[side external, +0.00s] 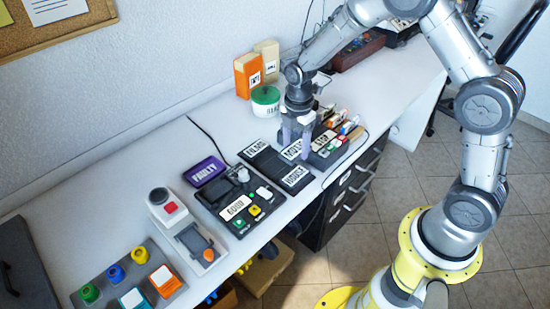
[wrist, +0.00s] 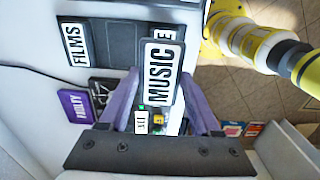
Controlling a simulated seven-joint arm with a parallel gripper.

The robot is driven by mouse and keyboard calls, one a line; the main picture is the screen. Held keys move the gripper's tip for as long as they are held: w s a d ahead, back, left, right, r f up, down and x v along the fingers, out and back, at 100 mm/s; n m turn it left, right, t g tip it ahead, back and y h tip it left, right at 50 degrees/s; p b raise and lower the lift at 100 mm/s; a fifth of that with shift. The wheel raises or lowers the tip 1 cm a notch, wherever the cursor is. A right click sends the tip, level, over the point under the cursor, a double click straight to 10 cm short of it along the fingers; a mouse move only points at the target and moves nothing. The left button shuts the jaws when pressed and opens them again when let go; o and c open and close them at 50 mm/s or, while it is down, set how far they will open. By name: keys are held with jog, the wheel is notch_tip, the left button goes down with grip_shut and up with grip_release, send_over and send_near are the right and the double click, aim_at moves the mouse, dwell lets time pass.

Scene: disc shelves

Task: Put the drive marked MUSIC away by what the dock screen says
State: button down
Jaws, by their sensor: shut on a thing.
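My gripper (side external: 297,143) is shut on the dark drive marked MUSIC (wrist: 159,75), between two purple fingers. In the wrist view, the drive's white label faces the camera. In the side view, the drive (side external: 292,150) is at the fingertips, over the black shelf unit (side external: 273,165). That unit has a FILMS label (side external: 257,149) and another label (side external: 297,176), partly covered in the wrist view. I cannot tell whether the drive touches the unit. The dark dock (side external: 212,197) has a white screen (side external: 235,207) that seems to read GOOD, with green and yellow buttons.
A purple FAULTY tray (side external: 206,171) lies beside the dock. A second dark device (side external: 338,145) with coloured pieces stands right of the gripper. A grey device (side external: 180,225) is nearer the camera.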

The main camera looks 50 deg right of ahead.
send_over(275, 165)
notch_tip(275, 165, down, 7)
jog(key=shift+s, duration=0.15)
jog(key=shift+f, duration=1.6)
jog(key=shift+f, duration=0.1)
jog(key=shift+c, duration=0.5)
grip_release()
jog(key=shift+f, duration=0.1)
